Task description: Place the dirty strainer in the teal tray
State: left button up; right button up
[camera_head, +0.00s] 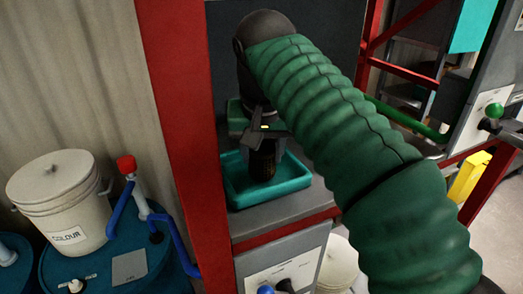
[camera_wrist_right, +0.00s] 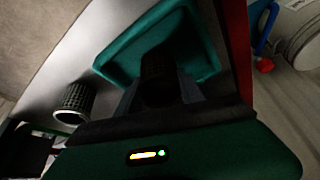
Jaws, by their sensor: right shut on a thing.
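The teal tray (camera_head: 285,189) lies on a grey counter in the head view. It also shows in the right wrist view (camera_wrist_right: 120,55). My right gripper (camera_head: 264,136) is over the tray, shut on a dark, upright strainer (camera_head: 263,165). The held strainer shows as a dark ribbed cylinder between the fingers in the right wrist view (camera_wrist_right: 157,68). I cannot tell whether its bottom touches the tray floor. Shadow hides how dirty it is. A second ribbed strainer (camera_wrist_right: 75,103) stands outside the tray in the right wrist view. My left gripper is not in view.
A red post (camera_head: 183,130) stands just left of the tray. Farther left are a white bucket marked COLOUR (camera_head: 62,195) and a blue drum (camera_head: 85,268) with a red-topped pump (camera_head: 127,164). A dark panel (camera_head: 325,60) rises behind the counter.

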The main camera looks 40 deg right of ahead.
jog(key=shift+w+d+f, duration=0.1)
jog(key=shift+d+f, duration=0.1)
jog(key=shift+f, duration=0.15)
jog(key=o, duration=1.2)
jog(key=shift+w+d, duration=0.15)
jog(key=shift+w, duration=0.1)
jog(key=shift+o, duration=1.1)
jog(key=shift+w+d+f, duration=0.1)
jog(key=shift+w, duration=0.35)
jog(key=shift+s+a, duration=0.2)
jog(key=shift+a, duration=0.15)
jog(key=shift+s+a+r, duration=0.15)
jog(key=shift+r, duration=0.25)
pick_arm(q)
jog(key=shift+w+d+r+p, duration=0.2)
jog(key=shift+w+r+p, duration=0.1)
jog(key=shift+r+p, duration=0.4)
pick_arm(e)
jog(key=v, duration=1.1)
jog(key=shift+r, duration=0.4)
